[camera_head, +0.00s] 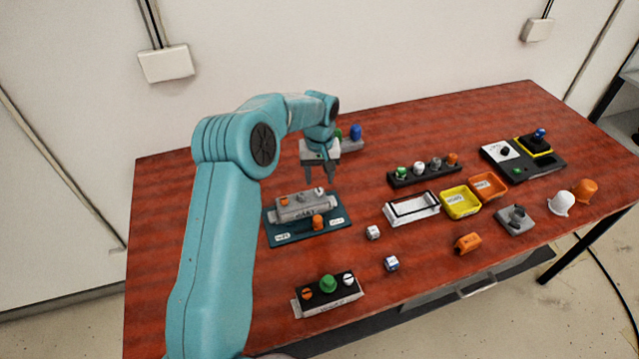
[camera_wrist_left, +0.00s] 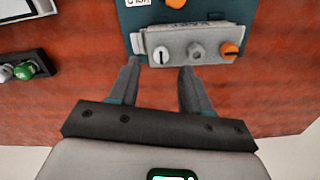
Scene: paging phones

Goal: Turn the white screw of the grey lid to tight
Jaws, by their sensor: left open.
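The grey lid (camera_head: 303,207) sits on a dark teal base at the left-middle of the table; it also shows at the top of the left wrist view (camera_wrist_left: 178,46). The white screw (camera_wrist_left: 161,56) is at the lid's left end in that view, its dark slot running up and down the picture. A grey knob and an orange screw (camera_wrist_left: 230,50) share the lid. My left gripper (camera_head: 320,180) is open and empty, pointing down by the lid's white-screw end.
A black-topped box (camera_head: 328,294) with orange, green and white knobs stands at the front. Two small cubes, a white tray frame (camera_head: 411,208), yellow and orange bins, and a black knob strip (camera_head: 424,173) lie to the right. Bare table lies left of the base.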

